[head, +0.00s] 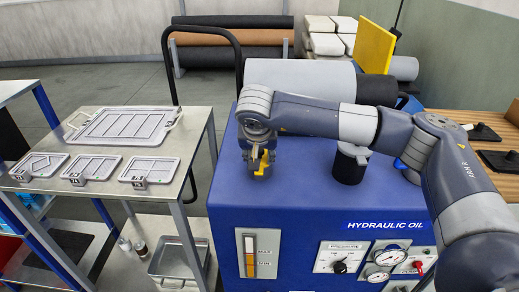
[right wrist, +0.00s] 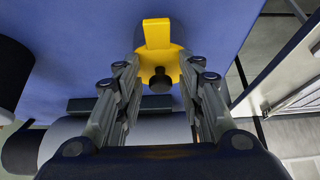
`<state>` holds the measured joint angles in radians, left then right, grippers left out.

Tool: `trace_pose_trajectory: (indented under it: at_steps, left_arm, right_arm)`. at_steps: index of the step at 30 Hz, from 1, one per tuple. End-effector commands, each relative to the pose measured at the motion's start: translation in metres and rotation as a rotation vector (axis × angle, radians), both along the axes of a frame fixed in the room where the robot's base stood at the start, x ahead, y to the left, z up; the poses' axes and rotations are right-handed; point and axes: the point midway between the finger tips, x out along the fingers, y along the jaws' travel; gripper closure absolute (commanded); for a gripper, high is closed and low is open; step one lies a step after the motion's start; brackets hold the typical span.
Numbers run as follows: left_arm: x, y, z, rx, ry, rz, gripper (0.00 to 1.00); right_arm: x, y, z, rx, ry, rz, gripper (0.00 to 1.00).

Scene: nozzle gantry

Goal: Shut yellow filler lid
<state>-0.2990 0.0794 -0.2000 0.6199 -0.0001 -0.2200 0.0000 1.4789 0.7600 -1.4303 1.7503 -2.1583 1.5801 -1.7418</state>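The yellow filler lid (right wrist: 157,34) is on the blue hydraulic oil unit (head: 300,212). In the right wrist view it shows a flat tab and a rounded part around a dark round piece (right wrist: 160,82). In the head view only small yellow bits (head: 264,166) show, mostly behind my right gripper (head: 259,168). My right gripper (right wrist: 160,66) is open, with its fingers spread on either side of the rounded yellow part. I cannot tell whether they touch it, nor how far the lid is tilted. My left gripper is not in view.
A black cylinder with a pale top (head: 350,165) stands on the unit, right of the gripper. A metal table (head: 103,205) with several grey trays stands at left. Gauges and a knob (head: 340,267) are on the unit's front. Rolls (head: 232,42) lie behind.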

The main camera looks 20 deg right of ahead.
Motion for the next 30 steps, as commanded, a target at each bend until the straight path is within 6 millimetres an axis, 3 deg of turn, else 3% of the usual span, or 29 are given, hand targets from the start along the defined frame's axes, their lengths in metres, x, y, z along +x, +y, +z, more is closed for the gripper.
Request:
trace_pose_trajectory:
  at_steps: [11, 24, 30]
  left_arm:
    - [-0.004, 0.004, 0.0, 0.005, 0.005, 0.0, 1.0]
    - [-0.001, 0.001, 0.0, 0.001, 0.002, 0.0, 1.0]
    - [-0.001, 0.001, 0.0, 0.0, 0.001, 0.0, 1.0]
  right_arm:
    - [0.001, 0.0, 0.009, 0.003, -0.012, -0.003, 0.61]
    - [-0.039, 0.02, 0.081, 0.001, -0.014, 0.0, 0.61]
    - [-0.052, 0.026, 0.101, 0.002, -0.01, -0.002, 0.61]
